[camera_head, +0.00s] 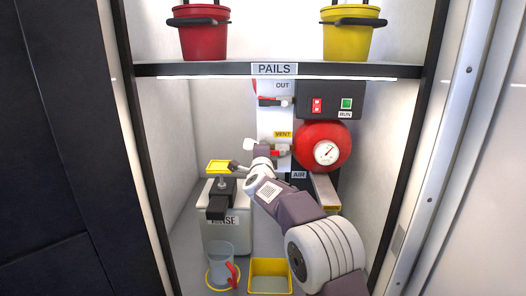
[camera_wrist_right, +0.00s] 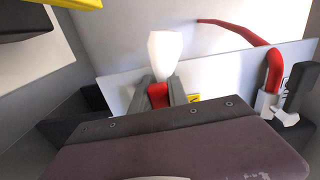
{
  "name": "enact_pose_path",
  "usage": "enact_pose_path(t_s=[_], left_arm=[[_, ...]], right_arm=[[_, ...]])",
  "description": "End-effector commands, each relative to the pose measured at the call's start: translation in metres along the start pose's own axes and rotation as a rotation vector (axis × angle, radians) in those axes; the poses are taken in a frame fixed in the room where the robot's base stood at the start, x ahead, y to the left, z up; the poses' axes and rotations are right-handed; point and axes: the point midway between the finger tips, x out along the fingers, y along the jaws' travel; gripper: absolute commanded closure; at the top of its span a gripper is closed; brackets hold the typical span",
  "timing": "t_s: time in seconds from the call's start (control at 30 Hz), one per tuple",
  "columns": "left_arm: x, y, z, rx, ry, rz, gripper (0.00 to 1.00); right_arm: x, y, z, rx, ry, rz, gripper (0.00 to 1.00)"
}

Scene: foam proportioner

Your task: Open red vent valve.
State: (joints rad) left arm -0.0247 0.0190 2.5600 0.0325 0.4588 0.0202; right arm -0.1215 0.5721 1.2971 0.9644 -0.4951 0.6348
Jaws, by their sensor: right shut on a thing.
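The red vent valve handle (camera_head: 275,153) is on the white panel below the yellow VENT label (camera_head: 283,134), left of the red tank. My right arm reaches up to it and hides part of it in the head view. In the right wrist view the red handle (camera_wrist_right: 158,95) sits between the two grey fingers of my right gripper (camera_wrist_right: 159,92), which is shut on it. A white tapered piece (camera_wrist_right: 165,55) stands just beyond the fingers. My left gripper is in neither view.
The OUT valve (camera_head: 272,101) is above the vent valve. A red tank (camera_head: 323,146) with a gauge is close on the right. The RINSE container (camera_head: 228,236) stands lower left, near a cup (camera_head: 221,258) and a yellow tray (camera_head: 252,266). Pails stand on the shelf (camera_head: 210,69) above.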

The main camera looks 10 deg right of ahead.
Motion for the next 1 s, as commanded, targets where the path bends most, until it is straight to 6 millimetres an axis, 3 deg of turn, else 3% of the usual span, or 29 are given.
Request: enact_pose_path(t_s=[0.2, 0.23, 0.3, 0.67, 1.0], left_arm=[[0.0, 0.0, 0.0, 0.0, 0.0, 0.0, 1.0], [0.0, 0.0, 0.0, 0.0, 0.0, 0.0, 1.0], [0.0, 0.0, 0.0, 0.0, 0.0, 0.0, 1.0], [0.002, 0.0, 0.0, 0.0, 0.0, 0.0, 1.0], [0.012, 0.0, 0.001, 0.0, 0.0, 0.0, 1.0]], right_arm=[[0.0, 0.001, 0.0, 0.0, 0.001, 0.001, 1.0], [0.0, 0.001, 0.0, -0.001, 0.001, 0.001, 0.72], [0.0, 0.001, 0.0, -0.001, 0.001, 0.001, 0.58], [-0.005, 0.001, 0.0, -0.002, 0.0, 0.0, 0.58], [-0.065, 0.0, 0.0, -0.002, -0.001, 0.0, 0.58]])
